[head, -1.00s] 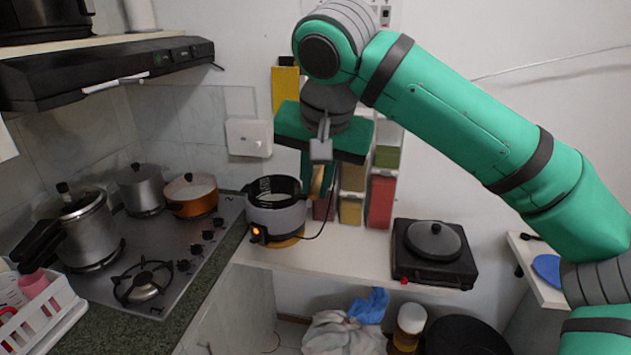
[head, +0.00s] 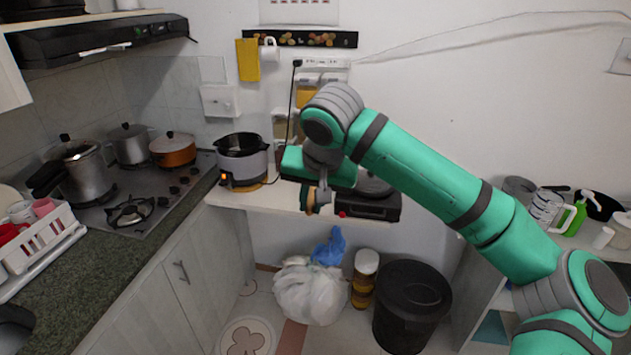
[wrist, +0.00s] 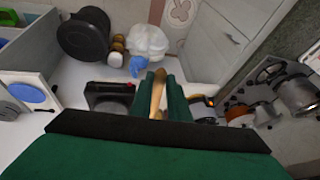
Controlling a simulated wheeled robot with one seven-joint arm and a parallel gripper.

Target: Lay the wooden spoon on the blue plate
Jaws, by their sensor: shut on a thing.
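The wooden spoon (wrist: 158,92) is held between the green fingers of my gripper (wrist: 162,100) in the wrist view. In the head view, my gripper (head: 312,203) hangs in front of the shelf's front edge, and a small light-brown part of the spoon (head: 310,198) shows beside it. The rest of the spoon is hidden there. A round blue plate (wrist: 27,92) lies on a white surface at the left of the wrist view, well apart from my gripper. I cannot make it out in the head view now.
A black hotplate (head: 368,205) and a grey cooker (head: 242,157) stand on the white shelf behind my gripper. A black bin (head: 411,302), a white bag (head: 310,290) and jars (head: 364,278) are on the floor. Mugs and a green bottle (head: 577,213) stand on the right counter.

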